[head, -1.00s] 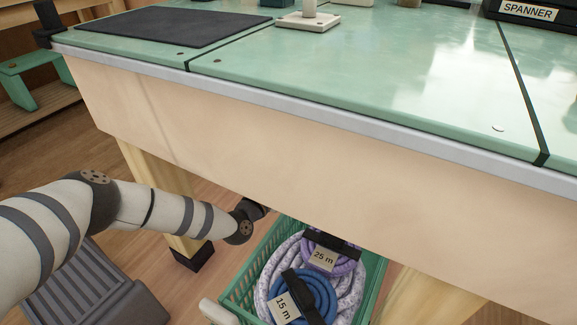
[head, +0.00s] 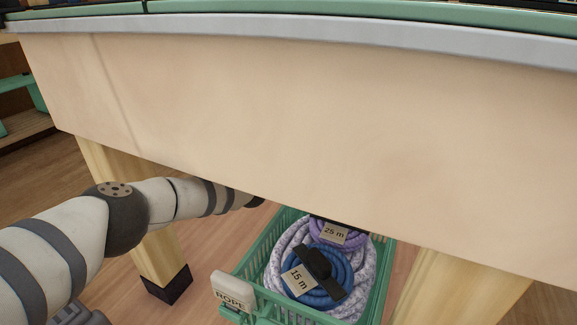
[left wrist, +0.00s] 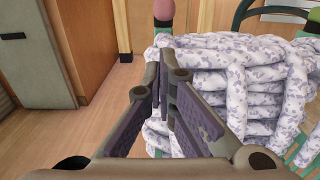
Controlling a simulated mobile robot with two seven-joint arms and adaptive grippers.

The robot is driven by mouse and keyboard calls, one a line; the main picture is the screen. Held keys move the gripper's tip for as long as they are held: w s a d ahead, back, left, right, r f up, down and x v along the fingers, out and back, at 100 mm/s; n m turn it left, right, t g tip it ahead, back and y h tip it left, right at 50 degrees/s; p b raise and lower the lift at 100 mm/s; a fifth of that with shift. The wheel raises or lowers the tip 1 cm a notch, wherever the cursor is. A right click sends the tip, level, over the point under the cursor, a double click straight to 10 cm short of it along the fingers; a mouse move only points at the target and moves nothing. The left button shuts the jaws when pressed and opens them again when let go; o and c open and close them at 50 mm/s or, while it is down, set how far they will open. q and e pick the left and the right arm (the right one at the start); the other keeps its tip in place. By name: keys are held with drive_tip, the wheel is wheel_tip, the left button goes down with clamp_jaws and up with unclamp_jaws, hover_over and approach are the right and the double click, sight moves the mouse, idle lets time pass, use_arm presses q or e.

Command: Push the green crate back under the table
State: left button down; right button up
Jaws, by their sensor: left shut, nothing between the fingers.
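The green crate (head: 262,240) stands on the floor between two table legs in the head view. Its far end is hidden behind the table's apron, and its front end with the ROPE label (head: 232,292) shows. Inside lie a blue coil tagged 15 m (head: 330,265), a purple coil tagged 25 m and speckled white rope. My left arm reaches under the apron left of the crate; its gripper is hidden there. In the left wrist view the left gripper (left wrist: 165,58) is shut and empty, close to the speckled rope (left wrist: 235,75). My right gripper is not in view.
The table's pale apron (head: 300,130) spans the head view above the crate. A wooden leg (head: 155,240) with a black foot stands left of the crate, another (head: 450,290) close on its right. A grey cabinet (left wrist: 35,60) shows in the left wrist view.

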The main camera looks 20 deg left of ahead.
use_arm(q)
drive_tip(key=shift+w+d+b, duration=0.1)
drive_tip(key=shift+w+b, duration=1)
drive_tip(key=shift+w, duration=0.3)
drive_tip(key=shift+f, duration=0.1)
